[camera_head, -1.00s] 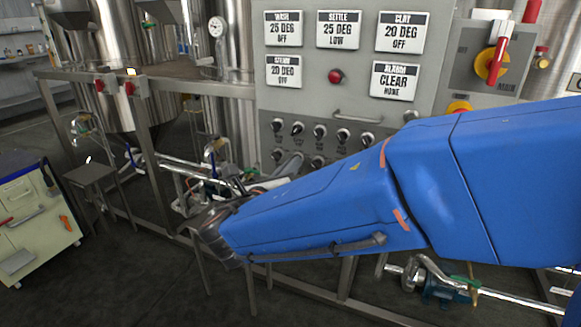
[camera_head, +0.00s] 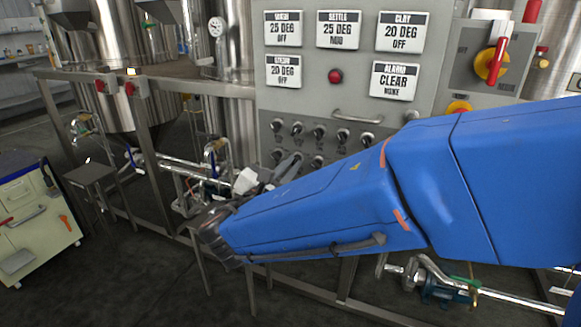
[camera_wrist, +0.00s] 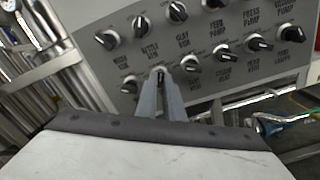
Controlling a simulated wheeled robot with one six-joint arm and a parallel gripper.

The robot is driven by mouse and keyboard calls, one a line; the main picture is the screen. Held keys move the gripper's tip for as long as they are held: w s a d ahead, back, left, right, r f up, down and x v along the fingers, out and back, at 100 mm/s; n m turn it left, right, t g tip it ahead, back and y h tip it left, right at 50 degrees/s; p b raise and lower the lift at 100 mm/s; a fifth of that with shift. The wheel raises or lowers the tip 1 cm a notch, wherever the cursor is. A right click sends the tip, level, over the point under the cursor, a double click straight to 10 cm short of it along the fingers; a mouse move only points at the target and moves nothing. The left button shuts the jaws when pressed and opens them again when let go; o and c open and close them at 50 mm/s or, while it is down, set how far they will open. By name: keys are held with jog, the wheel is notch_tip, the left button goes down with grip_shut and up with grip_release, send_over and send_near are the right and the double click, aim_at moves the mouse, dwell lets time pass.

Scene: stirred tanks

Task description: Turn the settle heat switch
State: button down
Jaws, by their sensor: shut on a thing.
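The control panel (camera_head: 392,118) carries two rows of dark switches under its displays. In the wrist view, my gripper (camera_wrist: 160,76) is shut on a lower-row switch, the settle heat switch (camera_wrist: 160,70), second from the left. The jaws cover most of that switch, and its label is not readable. In the head view, my gripper (camera_head: 290,164) reaches the panel's lower left, partly hidden behind my blue arm. The settle display (camera_head: 340,30) reads 25 DEG, with a small lower word that looks like MOD or MID.
Other switches sit close by, including the lower-left one (camera_wrist: 130,84) and the one to the right (camera_wrist: 190,63). A red button (camera_head: 335,76) and a handle (camera_head: 357,115) stand out above. Pipes (camera_head: 185,170) and a metal frame (camera_head: 155,170) lie left and below.

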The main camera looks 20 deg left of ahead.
jog(key=m, duration=0.6)
jog(key=shift+f, duration=0.1)
dwell(0.5)
jog(key=c, duration=1.9)
grip_release()
jog(key=shift+o, duration=0.2)
jog(key=shift+s, duration=0.15)
jog(key=s+a, duration=0.1)
jog(key=s, duration=1.6)
jog(key=shift+a, duration=0.15)
